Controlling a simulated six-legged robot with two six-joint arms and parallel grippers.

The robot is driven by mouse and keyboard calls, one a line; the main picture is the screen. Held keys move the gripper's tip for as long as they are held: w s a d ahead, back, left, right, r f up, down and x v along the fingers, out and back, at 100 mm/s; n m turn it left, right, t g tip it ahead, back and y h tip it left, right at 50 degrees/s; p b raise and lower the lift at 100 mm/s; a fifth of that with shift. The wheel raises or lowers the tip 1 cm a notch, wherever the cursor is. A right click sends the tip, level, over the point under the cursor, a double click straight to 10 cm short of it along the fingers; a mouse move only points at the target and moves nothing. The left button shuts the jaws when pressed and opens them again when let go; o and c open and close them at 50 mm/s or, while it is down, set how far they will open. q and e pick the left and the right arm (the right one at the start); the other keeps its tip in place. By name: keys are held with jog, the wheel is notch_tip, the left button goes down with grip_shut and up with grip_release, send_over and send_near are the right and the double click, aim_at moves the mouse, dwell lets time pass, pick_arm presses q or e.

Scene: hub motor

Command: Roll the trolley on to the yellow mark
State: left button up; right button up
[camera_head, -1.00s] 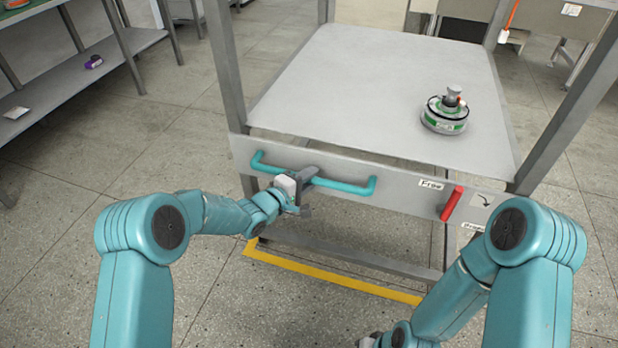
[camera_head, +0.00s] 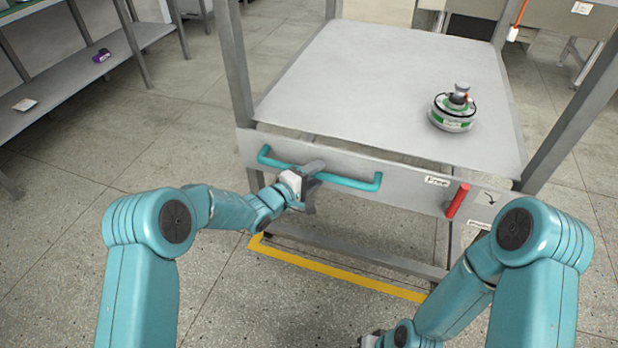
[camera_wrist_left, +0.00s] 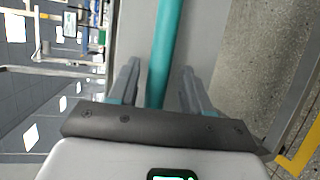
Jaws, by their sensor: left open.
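The grey trolley (camera_head: 385,95) stands in front of me, with a teal handle bar (camera_head: 345,182) along its near side. The yellow mark (camera_head: 335,279) is a line on the floor at the foot of the trolley's near side, running to the right; its far part is hidden. My left gripper (camera_head: 312,187) is open at the left half of the handle. In the left wrist view the handle (camera_wrist_left: 162,50) runs between the two open fingers, with a gap on each side. My right gripper (camera_head: 370,341) is cut off by the bottom edge, so its jaws cannot be judged.
A hub motor (camera_head: 453,112) with green bands sits on the trolley's top. A red lever (camera_head: 457,201) is on the front panel beside a "Free" label (camera_head: 437,181). A grey shelf (camera_head: 75,75) stands at the left. The tiled floor between is clear.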

pick_arm(q)
jog(key=p+v, duration=0.3)
jog(key=v, duration=1.3)
jog(key=shift+s+a, duration=0.1)
